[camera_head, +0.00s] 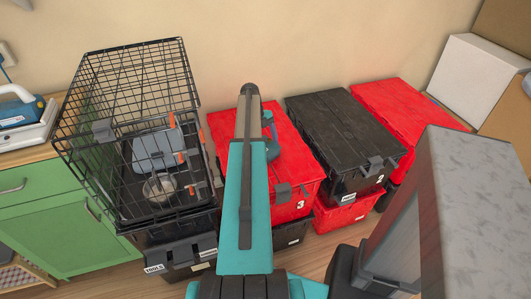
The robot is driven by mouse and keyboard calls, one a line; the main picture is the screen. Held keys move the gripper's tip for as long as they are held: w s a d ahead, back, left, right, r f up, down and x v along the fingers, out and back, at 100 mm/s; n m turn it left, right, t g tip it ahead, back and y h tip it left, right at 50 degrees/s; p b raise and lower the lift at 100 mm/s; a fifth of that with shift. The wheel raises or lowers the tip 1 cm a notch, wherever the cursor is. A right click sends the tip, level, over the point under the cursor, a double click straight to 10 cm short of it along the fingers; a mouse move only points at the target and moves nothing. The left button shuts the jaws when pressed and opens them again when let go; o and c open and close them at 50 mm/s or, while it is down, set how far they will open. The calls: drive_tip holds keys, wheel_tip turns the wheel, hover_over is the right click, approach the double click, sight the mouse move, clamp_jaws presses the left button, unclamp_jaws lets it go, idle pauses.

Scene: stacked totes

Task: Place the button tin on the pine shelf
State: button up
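I cannot make out a button tin for certain. A round, pale metal object (160,187) sits inside the black wire cage (125,75) at the left; I cannot tell whether it is a bowl or a tin. No pine shelf can be clearly identified. My teal arm rises through the middle of the view, in front of the red tote marked 3 (291,165). A teal-grey part shows just right of the arm, over that tote's lid. My gripper's fingers are not visible.
The cage stands on black totes (180,258). A black tote marked 2 (335,130) and another red tote (405,110) stand stacked to the right. A green cabinet (40,215) is at far left, a white box (475,75) at back right. Some wooden floor is bare in front.

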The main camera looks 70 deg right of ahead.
sight(268, 147)
drive_tip(key=c, duration=1.1)
drive_tip(key=shift+r, duration=0.15)
drive_tip(key=shift+r, duration=0.75)
drive_tip(key=shift+c, duration=0.6)
drive_tip(key=shift+r+b, duration=0.4)
drive_tip(key=shift+r, duration=0.55)
drive_tip(key=a, duration=0.5)
drive_tip(key=a+r+b, duration=0.1)
drive_tip(key=a, duration=1)
drive_tip(key=shift+r+b, duration=0.2)
drive_tip(key=shift+b, duration=0.1)
